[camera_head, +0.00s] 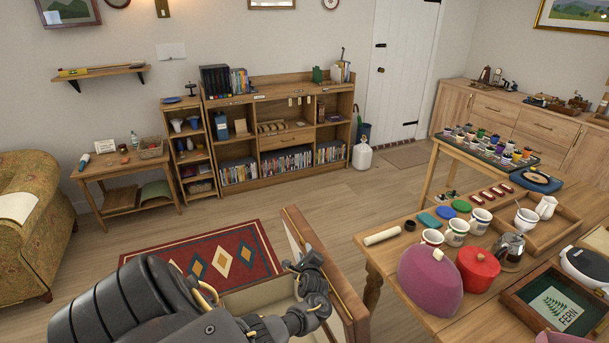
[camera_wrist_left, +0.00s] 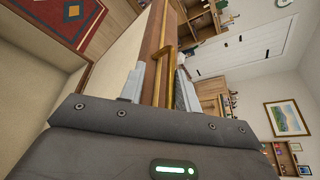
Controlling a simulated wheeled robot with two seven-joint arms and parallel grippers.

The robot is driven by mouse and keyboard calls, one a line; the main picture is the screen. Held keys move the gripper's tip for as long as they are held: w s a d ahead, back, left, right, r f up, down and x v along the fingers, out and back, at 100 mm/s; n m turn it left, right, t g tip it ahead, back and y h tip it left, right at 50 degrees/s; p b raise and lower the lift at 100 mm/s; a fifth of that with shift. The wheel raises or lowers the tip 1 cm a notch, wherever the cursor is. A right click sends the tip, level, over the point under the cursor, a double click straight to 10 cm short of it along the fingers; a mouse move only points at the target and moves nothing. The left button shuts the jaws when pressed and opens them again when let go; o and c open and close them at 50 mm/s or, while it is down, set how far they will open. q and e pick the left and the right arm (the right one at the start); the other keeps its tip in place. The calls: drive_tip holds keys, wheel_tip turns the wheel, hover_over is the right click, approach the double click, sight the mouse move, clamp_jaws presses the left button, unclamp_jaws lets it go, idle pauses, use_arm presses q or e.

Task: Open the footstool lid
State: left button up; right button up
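The footstool lid (camera_head: 328,262) is a wooden panel with a pale inner face and a brass strip. It stands raised and tilted at the right of the footstool's pale interior (camera_head: 258,299), which shows partly behind my arm. My left gripper (camera_head: 312,280) is at the lid's edge. In the left wrist view the left gripper's fingers (camera_wrist_left: 160,88) lie on both sides of the lid (camera_wrist_left: 153,45) and appear to touch it, with the brass strip between them. My left arm hides much of the footstool in the head view. My right gripper is not in view.
A wooden table (camera_head: 384,259) stands close on the right, with mugs, a pink dome (camera_head: 430,283) and a red pot (camera_head: 478,267) on it. A patterned rug (camera_head: 215,255) lies beyond the footstool. Open floor reaches to the shelves; an armchair (camera_head: 30,220) is at left.

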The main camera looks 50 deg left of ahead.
use_arm(q)
drive_tip(key=shift+s, duration=0.15)
drive_tip(key=p+v, duration=0.1)
drive_tip(key=v, duration=0.9)
drive_tip(key=shift+d+r, duration=0.2)
drive_tip(key=shift+d, duration=0.15)
drive_tip(key=shift+s, duration=0.1)
